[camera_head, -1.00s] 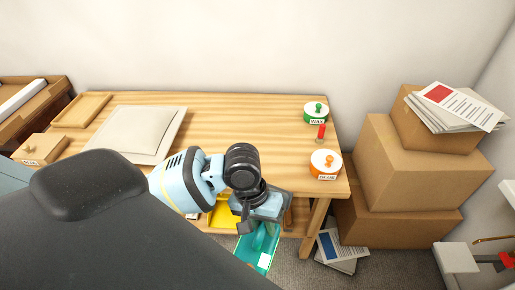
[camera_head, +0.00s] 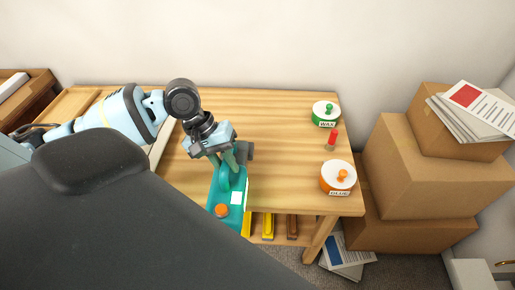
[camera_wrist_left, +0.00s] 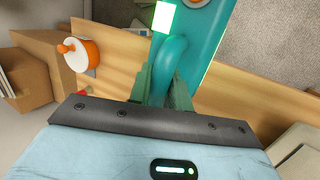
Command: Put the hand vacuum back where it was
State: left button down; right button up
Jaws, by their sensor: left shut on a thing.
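The hand vacuum (camera_head: 226,192) is teal with an orange button and a white label. My left gripper (camera_head: 237,163) is shut on its looped handle and holds it at the table's front edge, over the right half. In the left wrist view the teal body (camera_wrist_left: 207,40) reaches up from the handle, with my left gripper's green fingers (camera_wrist_left: 163,88) on either side of it. Whether the vacuum touches the table (camera_head: 285,165) is not clear. My right gripper is not in view.
A green-rimmed WAX tin (camera_head: 326,113), a red stick-like item (camera_head: 332,140) and an orange GLUE tin (camera_head: 338,178) stand along the table's right side. Cardboard boxes (camera_head: 415,175) are stacked to the right. Yellow items (camera_head: 268,225) sit on the lower shelf. The table's back middle is clear.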

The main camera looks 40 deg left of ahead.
pick_arm(q)
jog(key=shift+w+a+r, duration=0.4)
jog(key=shift+a, duration=0.25)
jog(key=shift+w+d, duration=0.1)
jog(key=shift+w, duration=0.4)
jog(key=w+a+f+b, duration=0.1)
jog(key=w, duration=1.3)
jog(key=shift+f, duration=0.15)
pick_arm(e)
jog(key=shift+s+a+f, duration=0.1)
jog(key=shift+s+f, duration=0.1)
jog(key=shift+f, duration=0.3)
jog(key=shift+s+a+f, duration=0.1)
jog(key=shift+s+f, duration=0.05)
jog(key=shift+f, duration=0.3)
pick_arm(q)
jog(key=shift+w, duration=0.1)
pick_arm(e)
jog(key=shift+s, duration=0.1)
